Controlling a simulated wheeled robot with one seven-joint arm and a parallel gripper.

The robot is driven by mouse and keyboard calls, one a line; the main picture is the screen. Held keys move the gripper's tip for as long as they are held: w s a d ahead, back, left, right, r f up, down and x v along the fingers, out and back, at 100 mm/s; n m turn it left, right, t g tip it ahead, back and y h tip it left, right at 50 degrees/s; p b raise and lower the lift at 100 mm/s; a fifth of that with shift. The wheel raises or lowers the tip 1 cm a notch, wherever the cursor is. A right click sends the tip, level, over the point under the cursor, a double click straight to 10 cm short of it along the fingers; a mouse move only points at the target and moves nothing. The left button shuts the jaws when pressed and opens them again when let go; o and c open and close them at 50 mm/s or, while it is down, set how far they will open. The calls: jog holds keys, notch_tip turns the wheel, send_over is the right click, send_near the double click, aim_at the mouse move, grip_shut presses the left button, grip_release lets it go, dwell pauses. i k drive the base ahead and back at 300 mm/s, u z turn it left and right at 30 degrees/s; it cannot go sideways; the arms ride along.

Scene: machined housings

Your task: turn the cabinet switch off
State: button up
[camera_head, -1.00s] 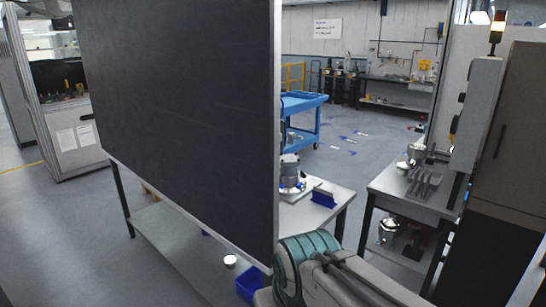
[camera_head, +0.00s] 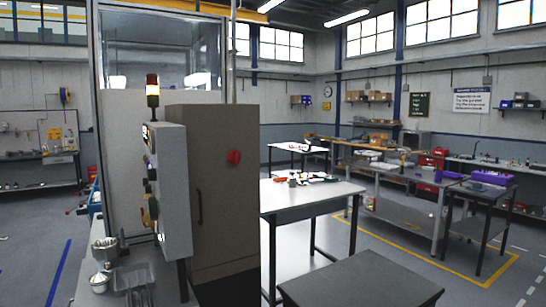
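My gripper is not in view.
A signal tower (camera_head: 153,92) rises above the control box. A metal-topped bench (camera_head: 125,275) with bowls and a tray is at lower left. A work table (camera_head: 310,195) and a dark-topped table (camera_head: 360,282) stand right of the cabinet. Yellow-marked floor lies beyond.

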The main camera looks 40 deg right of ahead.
aim_at(234, 157)
jog(key=z, duration=0.35)
jog(key=i, duration=1.3)
jog(key=z, duration=0.2)
